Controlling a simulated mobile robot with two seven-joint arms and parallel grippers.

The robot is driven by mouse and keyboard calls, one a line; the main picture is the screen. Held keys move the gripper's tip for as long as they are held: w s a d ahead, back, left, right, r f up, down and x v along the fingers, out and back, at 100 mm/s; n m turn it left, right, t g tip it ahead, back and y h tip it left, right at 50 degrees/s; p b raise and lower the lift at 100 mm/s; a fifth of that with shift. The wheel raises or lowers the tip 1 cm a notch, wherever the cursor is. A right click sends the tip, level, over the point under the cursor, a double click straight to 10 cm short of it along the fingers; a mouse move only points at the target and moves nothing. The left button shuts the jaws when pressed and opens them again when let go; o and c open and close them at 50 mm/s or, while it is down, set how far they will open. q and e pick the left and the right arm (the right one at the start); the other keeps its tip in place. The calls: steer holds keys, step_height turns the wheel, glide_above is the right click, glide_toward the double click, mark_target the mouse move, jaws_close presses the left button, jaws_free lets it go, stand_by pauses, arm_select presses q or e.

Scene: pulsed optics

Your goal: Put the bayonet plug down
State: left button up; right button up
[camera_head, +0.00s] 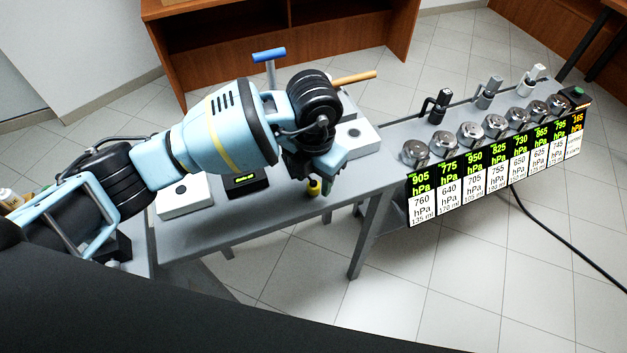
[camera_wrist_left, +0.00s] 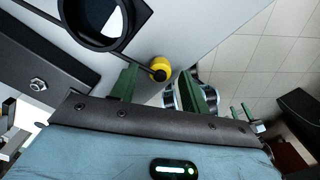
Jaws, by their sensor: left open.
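A small yellow and black piece, which looks like the bayonet plug (camera_head: 314,187), is at the front edge of the grey table (camera_head: 270,222), just below my left gripper (camera_head: 322,170). In the left wrist view the yellow piece (camera_wrist_left: 161,68) shows between and just beyond the two green fingertips of my left gripper (camera_wrist_left: 168,82). The fingers are apart, with a gap on both sides of the piece. I cannot tell whether it stands or lies. My right gripper is not in view.
White boxes (camera_head: 185,199) and a black display box (camera_head: 243,183) stand on the table. A blue-topped handle (camera_head: 269,56) rises behind my arm. At right a rack (camera_head: 462,143) holds several metal cylinders above pressure labels. A black ring (camera_wrist_left: 100,20) is close to the gripper.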

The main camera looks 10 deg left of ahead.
mark_target(314, 182)
arm_select(q)
step_height(314, 182, up, 10)
steer(key=shift+r, duration=0.15)
stand_by(0.5)
